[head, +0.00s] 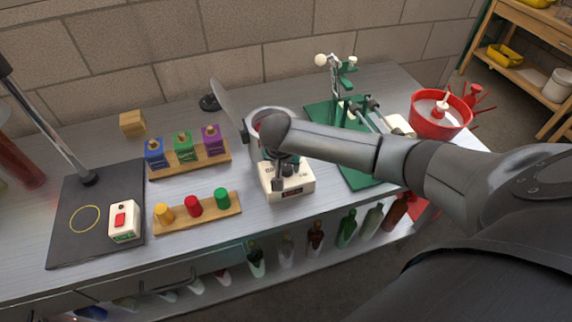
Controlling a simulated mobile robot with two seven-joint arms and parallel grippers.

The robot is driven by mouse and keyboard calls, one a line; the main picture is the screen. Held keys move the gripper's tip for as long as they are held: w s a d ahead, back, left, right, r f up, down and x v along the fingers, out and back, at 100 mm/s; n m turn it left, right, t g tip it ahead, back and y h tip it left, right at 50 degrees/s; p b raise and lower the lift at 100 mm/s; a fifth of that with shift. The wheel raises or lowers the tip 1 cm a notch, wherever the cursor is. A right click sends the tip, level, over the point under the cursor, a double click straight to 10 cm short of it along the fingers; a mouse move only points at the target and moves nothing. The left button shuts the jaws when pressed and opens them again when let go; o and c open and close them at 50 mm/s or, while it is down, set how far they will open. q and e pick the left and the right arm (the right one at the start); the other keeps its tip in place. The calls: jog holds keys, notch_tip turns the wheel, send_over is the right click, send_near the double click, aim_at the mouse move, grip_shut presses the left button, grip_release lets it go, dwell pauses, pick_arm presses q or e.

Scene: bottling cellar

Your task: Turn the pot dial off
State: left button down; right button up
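The pot (258,117) stands near the middle of the bench, largely hidden behind my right arm. A grey lid-like plate (227,104) stands tilted up at its left. Its cream base (301,188) shows in front, with a small red-and-dark label. My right gripper (284,179) points down at the front of this base, its dark fingers right over or against it. The dial is not clearly visible; the gripper covers that area. I cannot tell whether the fingers are open or shut, or touch the dial. My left gripper is out of view.
On the left are a wooden rack (190,162) of blue, green and purple containers, a strip (198,213) with coloured caps, and a black mat (74,239) with a red-switch box (124,220). On the right are a green stand (358,181) and a red bowl (437,126). Bottles stand below.

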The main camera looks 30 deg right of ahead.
grip_shut()
